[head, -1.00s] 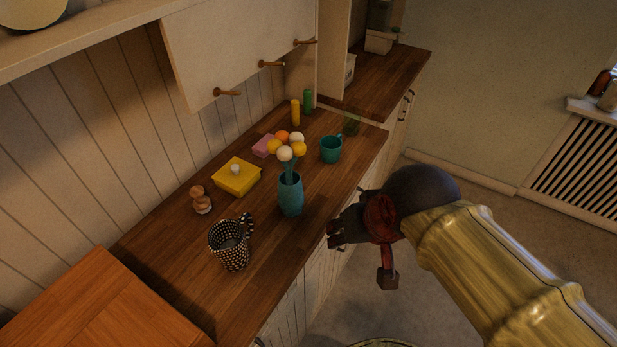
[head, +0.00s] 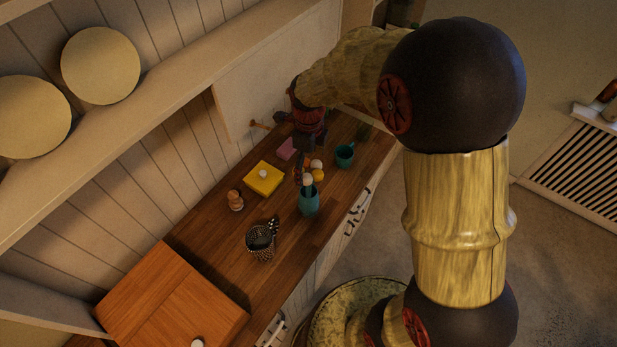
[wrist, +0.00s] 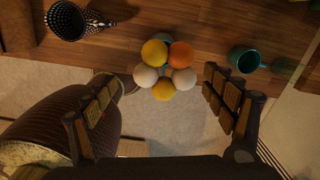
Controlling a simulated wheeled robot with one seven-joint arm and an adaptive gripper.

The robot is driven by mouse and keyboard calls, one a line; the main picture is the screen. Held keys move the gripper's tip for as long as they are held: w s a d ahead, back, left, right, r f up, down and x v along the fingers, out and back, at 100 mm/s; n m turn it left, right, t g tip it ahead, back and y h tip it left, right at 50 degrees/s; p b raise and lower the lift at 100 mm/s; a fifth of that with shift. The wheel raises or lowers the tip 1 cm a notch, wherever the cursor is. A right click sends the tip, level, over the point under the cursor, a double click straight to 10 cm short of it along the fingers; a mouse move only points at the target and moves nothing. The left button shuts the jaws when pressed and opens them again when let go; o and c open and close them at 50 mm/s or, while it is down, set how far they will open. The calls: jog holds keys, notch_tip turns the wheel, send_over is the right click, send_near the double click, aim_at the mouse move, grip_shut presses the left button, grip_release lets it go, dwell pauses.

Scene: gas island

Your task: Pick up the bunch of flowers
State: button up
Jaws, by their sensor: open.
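The bunch of flowers (head: 317,174) has round orange, yellow and white heads and stands in a teal vase (head: 309,203) on the wooden counter. In the wrist view the flower heads (wrist: 165,68) are seen from above, between and beyond my open fingers, and they hide most of the vase. My gripper (wrist: 168,105) is open and empty, with one padded finger on each side of the bunch. In the head view my gripper (head: 306,150) is above and beside the flowers, partly covering them; contact cannot be told.
A patterned mug (head: 261,243) stands left of the vase and a teal mug (head: 345,155) right of it. A yellow box (head: 264,178) and stacked brown rounds (head: 235,200) lie behind. A shelf (head: 150,85) and cabinet overhang the counter.

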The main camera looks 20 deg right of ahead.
jog(key=shift+w+f+m+p, duration=0.2)
jog(key=shift+m+p, duration=0.2)
jog(key=shift+m, duration=0.3)
jog(key=shift+f, duration=0.3)
jog(key=p, duration=0.1)
send_over(309, 191)
jog(key=w, duration=0.1)
notch_tip(309, 191, down, 7)
jog(key=shift+d+f, duration=0.1)
jog(key=shift+f, duration=0.1)
